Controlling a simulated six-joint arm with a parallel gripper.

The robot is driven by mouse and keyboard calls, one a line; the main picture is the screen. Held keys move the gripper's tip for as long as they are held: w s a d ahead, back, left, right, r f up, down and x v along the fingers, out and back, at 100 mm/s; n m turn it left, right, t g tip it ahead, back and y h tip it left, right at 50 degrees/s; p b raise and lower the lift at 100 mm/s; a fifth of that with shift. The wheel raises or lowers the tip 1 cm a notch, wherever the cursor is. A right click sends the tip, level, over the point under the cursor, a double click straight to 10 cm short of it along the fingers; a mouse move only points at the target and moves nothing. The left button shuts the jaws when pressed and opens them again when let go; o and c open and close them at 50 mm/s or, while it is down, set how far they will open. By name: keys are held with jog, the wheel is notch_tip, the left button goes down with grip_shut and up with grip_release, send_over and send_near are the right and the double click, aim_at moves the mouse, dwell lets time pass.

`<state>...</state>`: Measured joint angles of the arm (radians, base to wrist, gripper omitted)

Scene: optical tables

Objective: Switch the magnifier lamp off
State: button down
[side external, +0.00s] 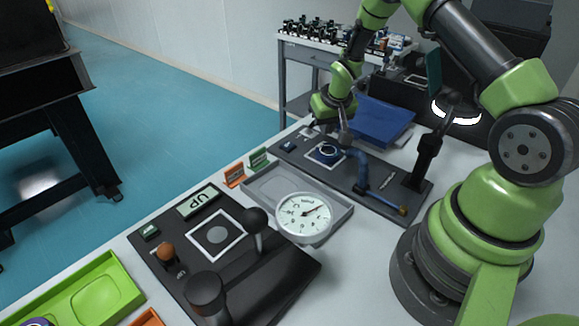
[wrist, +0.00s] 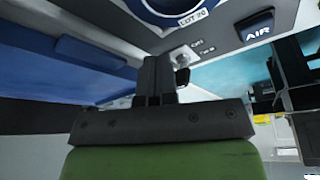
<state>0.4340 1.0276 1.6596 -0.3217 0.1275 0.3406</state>
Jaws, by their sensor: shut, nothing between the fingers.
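The magnifier lamp (side external: 457,115) is at the right in the side view, its ring glowing bright white. My gripper (side external: 317,131) is low over the far end of the dark panel (side external: 376,178), left of the lamp. In the wrist view my gripper (wrist: 159,72) is shut and empty. A small switch-like part (wrist: 183,58) with a pale base and dark tip lies just beyond and right of the fingertips. Small labels stand beside it, too small to read surely. I cannot tell whether the fingers touch it.
A blue tray (side external: 380,122) lies behind the panel. A dial gauge (side external: 304,217) and a black box with levers (side external: 226,250) stand nearer the camera.

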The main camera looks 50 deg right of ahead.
jog(key=shift+w, duration=0.15)
jog(key=shift+w, duration=1.15)
jog(key=d+v, duration=0.1)
jog(key=v, duration=0.6)
jog(key=shift+w+r, duration=0.2)
jog(key=shift+w, duration=0.15)
jog(key=shift+d+r, duration=0.1)
